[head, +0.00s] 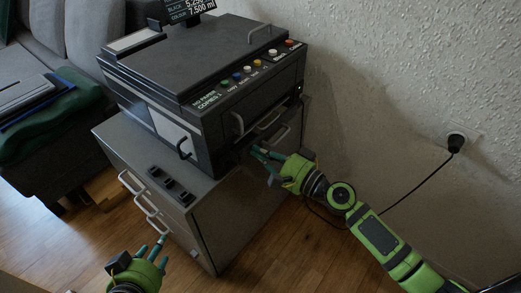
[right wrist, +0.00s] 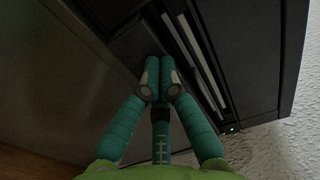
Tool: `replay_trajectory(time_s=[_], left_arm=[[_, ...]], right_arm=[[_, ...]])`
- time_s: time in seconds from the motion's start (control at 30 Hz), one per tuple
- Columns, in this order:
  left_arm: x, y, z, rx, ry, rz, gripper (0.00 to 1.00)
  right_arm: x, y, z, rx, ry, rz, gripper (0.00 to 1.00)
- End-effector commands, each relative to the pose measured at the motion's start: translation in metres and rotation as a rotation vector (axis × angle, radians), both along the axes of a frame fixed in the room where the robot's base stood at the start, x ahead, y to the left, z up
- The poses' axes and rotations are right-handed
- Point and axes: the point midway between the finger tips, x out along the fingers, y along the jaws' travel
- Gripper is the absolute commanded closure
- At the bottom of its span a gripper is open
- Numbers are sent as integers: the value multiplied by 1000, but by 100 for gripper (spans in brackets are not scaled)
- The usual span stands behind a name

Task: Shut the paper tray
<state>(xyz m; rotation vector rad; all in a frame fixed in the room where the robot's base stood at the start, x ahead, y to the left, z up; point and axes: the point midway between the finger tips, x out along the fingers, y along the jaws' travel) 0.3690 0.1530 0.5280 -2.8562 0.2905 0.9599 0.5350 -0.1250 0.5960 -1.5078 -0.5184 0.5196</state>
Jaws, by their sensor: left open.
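The paper tray is on the copier (head: 200,75), but I cannot single it out clearly from the dark front panels. Pale bar handles (head: 268,119) show on the copier's right-hand face. My right gripper (head: 262,155) is low at that face, by its lower edge. In the right wrist view, its teal fingertips (right wrist: 160,76) are together against or just before a dark panel (right wrist: 138,42); I cannot tell whether they touch. Nothing shows between them. My left gripper (head: 150,247) is open and empty at the lower left, apart from the cabinet.
The copier stands on a grey cabinet (head: 235,215) with pale drawer handles (head: 150,205). A textured wall (head: 390,60) with a plugged-in cable (head: 455,142) is at the right. A grey sofa (head: 85,35) is at the left. Wooden floor (head: 60,245) is clear in front.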

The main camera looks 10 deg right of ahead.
Motion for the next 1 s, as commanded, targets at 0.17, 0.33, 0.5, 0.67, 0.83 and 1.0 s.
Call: replay_trajectory(time_s=[0.17, 0.33, 0.5, 0.67, 0.83, 1.0], left_arm=[[-3, 2, -3, 3, 20, 3, 56], [-2, 1, -3, 3, 19, 3, 56], [-3, 2, -3, 4, 22, 3, 56], [-5, 2, -5, 7, 36, 4, 56], [-6, 4, -7, 9, 43, 6, 56], [-6, 4, -7, 9, 43, 6, 56]], right_arm=[[3, 2, 0, -1, -1, -1, 100], [3, 2, 0, 0, 0, -1, 100], [9, 7, 1, 3, -1, -1, 100], [26, 20, 1, 3, -2, -1, 100], [28, 22, 1, 1, -2, 0, 100], [28, 22, 2, 2, -4, -1, 100]])
